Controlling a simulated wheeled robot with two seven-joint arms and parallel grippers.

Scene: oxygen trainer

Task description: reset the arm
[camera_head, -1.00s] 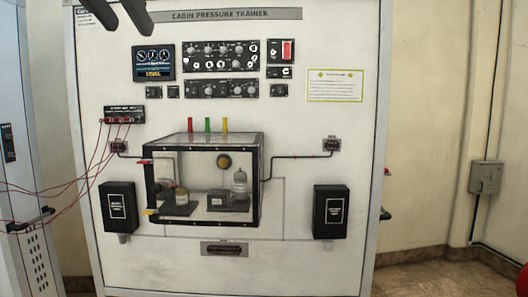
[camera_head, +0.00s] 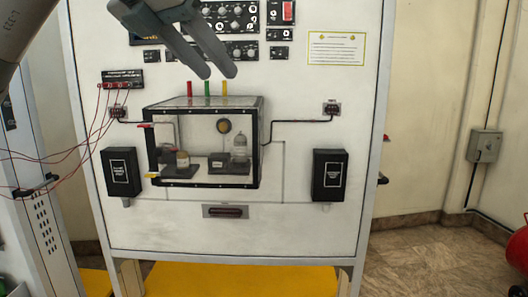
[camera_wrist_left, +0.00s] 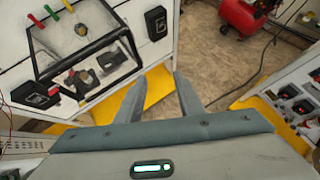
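My left gripper (camera_head: 219,75) hangs in front of the upper part of the cabin pressure trainer panel (camera_head: 300,110), above the clear chamber box (camera_head: 205,142). Its two grey fingers are a little apart with nothing between them. My left forearm shows at the upper left of the head view. My right gripper is in neither view.
Red, green and yellow pegs stand on the chamber box. Black boxes (camera_head: 122,172) (camera_head: 329,175) flank it. Red wires (camera_head: 60,150) run at the left. A red tank (camera_wrist_left: 238,16) stands on the floor.

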